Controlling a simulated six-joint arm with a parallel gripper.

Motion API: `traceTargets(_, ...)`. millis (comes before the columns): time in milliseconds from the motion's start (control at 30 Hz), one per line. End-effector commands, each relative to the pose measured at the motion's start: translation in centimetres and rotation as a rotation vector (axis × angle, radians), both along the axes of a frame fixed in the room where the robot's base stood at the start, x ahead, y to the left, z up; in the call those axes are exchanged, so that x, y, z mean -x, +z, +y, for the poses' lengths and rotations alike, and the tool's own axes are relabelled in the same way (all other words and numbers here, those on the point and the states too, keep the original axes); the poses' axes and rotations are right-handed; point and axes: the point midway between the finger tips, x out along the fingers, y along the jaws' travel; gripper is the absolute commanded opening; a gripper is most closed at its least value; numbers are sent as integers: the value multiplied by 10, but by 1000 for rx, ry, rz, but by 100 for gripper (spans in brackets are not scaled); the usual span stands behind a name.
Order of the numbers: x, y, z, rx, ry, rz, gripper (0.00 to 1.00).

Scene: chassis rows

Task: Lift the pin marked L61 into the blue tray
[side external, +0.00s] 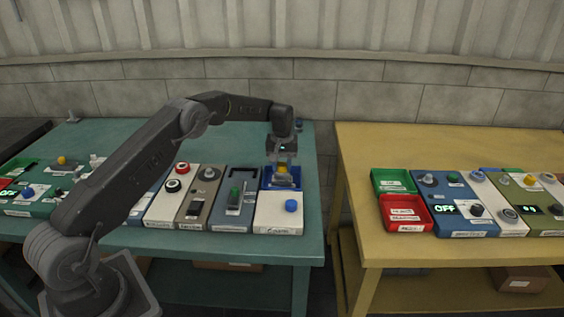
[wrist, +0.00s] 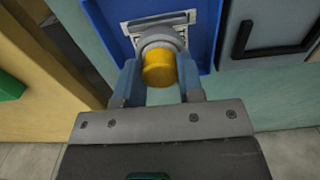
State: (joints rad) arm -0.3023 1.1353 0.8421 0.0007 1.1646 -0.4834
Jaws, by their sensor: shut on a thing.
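My gripper (side external: 283,160) is over the blue tray (side external: 267,184) at the right end of the green table. In the wrist view my gripper (wrist: 161,80) is shut on a pin (wrist: 158,68) with a yellow end and a grey collar. The pin is in front of the blue tray (wrist: 207,45), whose floor carries a pale label partly covered by the pin. I cannot read any L61 marking on the pin. Whether the pin touches the tray floor is not clear.
A white panel with a blue button (side external: 291,206) stands just in front of the tray. Grey and white panels with knobs (side external: 190,200) stand to its left. A gap separates the green table from the yellow table (side external: 450,145), which holds green and red trays (side external: 403,212).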

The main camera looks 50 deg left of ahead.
Motion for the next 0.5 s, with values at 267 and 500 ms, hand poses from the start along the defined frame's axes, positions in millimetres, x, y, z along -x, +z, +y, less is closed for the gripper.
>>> traceTargets(267, 0, 1, 0, 0, 0, -1, 42)
traceTargets(500, 0, 0, 0, 0, 0, 0, 65)
